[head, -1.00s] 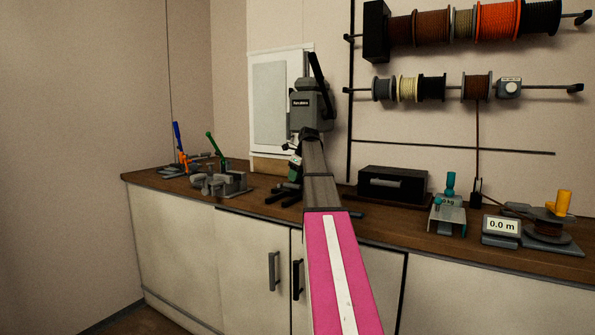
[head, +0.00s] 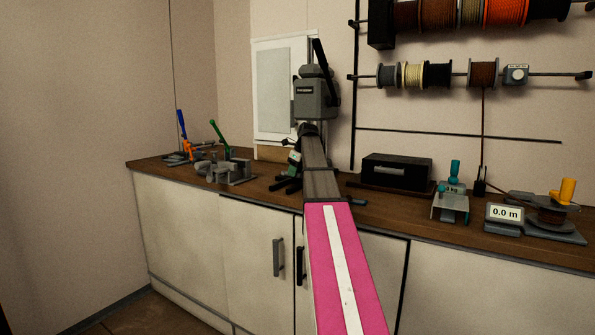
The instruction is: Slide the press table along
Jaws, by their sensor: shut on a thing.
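The press (head: 316,98) is a grey machine with a black lever (head: 320,65), standing at the back of the bench against the wall. Dark feet (head: 287,186) and a small green part (head: 294,160) show below it on the left. My pink and grey arm reaches forward over the bench edge and ends in front of the press's lower part. It covers most of what lies there, so I cannot make out the press table. My gripper is hidden at the far end of the arm.
The wooden bench top (head: 390,207) carries a grey fixture (head: 228,172) and levered tools (head: 184,148) on the left. A black box (head: 397,172), a teal-knobbed stand (head: 450,200) and a display (head: 504,217) are on the right. Rope spools (head: 481,74) hang above.

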